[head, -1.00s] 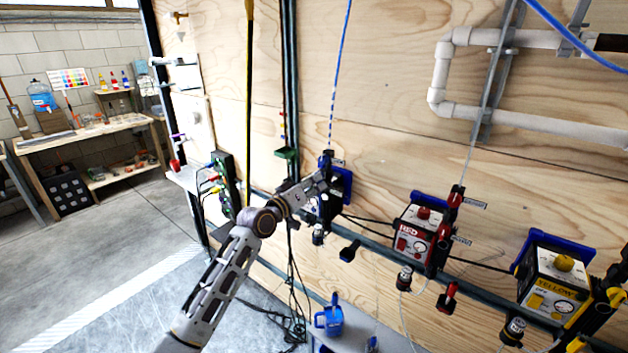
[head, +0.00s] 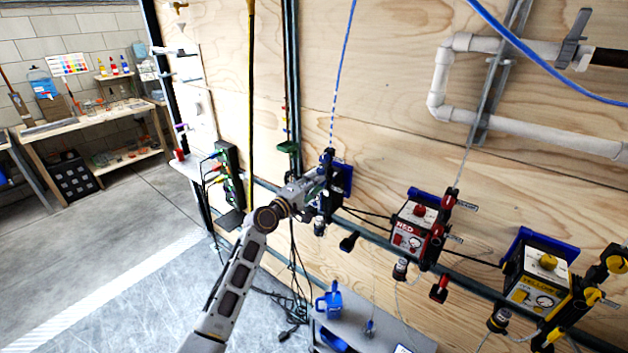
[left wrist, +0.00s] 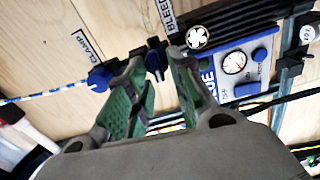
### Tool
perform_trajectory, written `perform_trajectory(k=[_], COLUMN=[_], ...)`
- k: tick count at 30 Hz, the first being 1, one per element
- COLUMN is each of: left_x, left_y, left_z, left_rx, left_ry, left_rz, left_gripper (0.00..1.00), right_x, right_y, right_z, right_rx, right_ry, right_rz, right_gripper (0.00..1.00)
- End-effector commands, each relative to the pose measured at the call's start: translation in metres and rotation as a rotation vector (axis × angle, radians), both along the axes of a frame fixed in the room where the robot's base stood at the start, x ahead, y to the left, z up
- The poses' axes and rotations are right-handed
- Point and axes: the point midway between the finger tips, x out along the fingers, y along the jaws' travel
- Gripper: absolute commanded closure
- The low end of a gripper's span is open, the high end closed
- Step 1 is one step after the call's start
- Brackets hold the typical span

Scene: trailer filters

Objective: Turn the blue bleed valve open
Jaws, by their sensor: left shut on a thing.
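The blue bleed valve (left wrist: 153,58) shows in the left wrist view just under the BLEED label (left wrist: 169,14), between my green-padded fingers. My left gripper (left wrist: 157,72) is shut on it. The blue filter unit (left wrist: 238,68), with its gauge, is right of the fingers. A blue clamp (left wrist: 99,79) with a blue-and-white line is left of them. In the head view my left gripper (head: 318,188) is at the blue unit (head: 343,180) on the wall and hides the valve. My right gripper is not in view.
A red unit (head: 412,228) and a yellow unit (head: 538,275) hang farther right on the same rail. Cables run between the units. Open floor lies to the left.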

Motion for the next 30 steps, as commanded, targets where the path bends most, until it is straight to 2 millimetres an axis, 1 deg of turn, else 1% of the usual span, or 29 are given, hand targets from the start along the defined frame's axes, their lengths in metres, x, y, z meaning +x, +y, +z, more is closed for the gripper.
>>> perform_trajectory(k=[3,10,20,21,23,24,30], left_x=[0.0006,0.0006,0.0007,0.0007,0.0006,0.0006,0.0003], left_y=[0.001,0.0009,0.0009,0.0009,0.0008,0.0008,0.0005], left_z=[0.0011,0.0,-0.0003,-0.0003,-0.0004,-0.0005,-0.0009], left_rx=[-0.04,-0.073,-0.075,-0.075,-0.075,-0.075,-0.073], left_ry=[0.028,0.051,0.052,0.052,0.052,0.052,0.052], left_rz=[0.002,0.002,0.002,0.002,0.002,0.002,0.001], left_gripper=[1.0,1.0,1.0,0.75,0.67,0.64,0.64], right_x=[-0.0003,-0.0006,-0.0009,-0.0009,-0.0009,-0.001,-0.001], right_y=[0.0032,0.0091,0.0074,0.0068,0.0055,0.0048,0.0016], right_z=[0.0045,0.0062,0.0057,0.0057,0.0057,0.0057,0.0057], right_rx=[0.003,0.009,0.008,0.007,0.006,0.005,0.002], right_ry=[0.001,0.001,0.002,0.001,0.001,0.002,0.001], right_rz=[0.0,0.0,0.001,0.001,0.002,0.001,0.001], right_gripper=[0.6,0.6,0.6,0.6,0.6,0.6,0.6])
